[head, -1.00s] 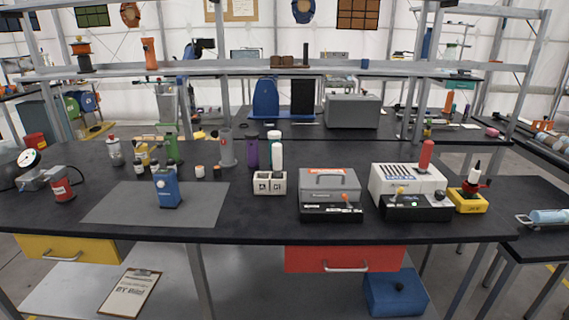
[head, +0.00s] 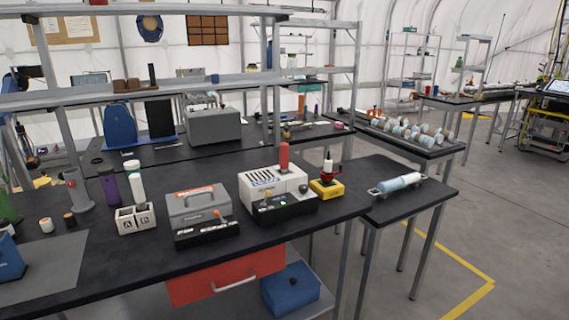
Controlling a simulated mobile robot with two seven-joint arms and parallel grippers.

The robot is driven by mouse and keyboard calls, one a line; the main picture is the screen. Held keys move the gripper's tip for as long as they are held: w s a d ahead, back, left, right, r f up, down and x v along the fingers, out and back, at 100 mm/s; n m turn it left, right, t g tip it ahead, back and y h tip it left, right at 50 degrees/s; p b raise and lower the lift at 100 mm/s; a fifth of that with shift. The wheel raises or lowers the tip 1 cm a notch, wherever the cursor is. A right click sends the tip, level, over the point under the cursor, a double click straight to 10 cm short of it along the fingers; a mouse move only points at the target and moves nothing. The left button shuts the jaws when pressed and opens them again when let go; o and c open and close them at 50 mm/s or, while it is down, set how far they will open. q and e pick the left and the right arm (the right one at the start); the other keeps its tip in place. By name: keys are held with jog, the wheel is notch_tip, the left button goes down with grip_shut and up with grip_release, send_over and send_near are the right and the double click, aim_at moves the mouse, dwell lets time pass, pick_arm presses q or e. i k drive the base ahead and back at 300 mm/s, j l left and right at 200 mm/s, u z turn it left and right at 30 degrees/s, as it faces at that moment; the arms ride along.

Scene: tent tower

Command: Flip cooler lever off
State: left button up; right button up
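A grey box with a handle on top (head: 200,206) stands near the front of the black table. It has a black front panel (head: 207,235) with an orange-tipped lever (head: 218,214). To its right is a white machine (head: 260,181) with a slotted top and a black front panel (head: 287,212). That panel carries a small yellow-tipped lever (head: 268,193) and a black knob (head: 303,189). I cannot read which unit is labelled the cooler, nor tell each lever's exact setting. Neither of my grippers is in view.
A lower side table (head: 420,198) and open floor (head: 510,210) lie to the right.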

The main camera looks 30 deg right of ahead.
aim_at(268, 193)
jog(key=k+l, duration=0.1)
jog(key=l, duration=0.3)
jog(key=k+l, duration=0.15)
jog(key=l, duration=0.3)
jog(key=k+l, duration=0.1)
jog(key=l, duration=0.3)
jog(key=k+l, duration=0.15)
jog(key=l, duration=0.3)
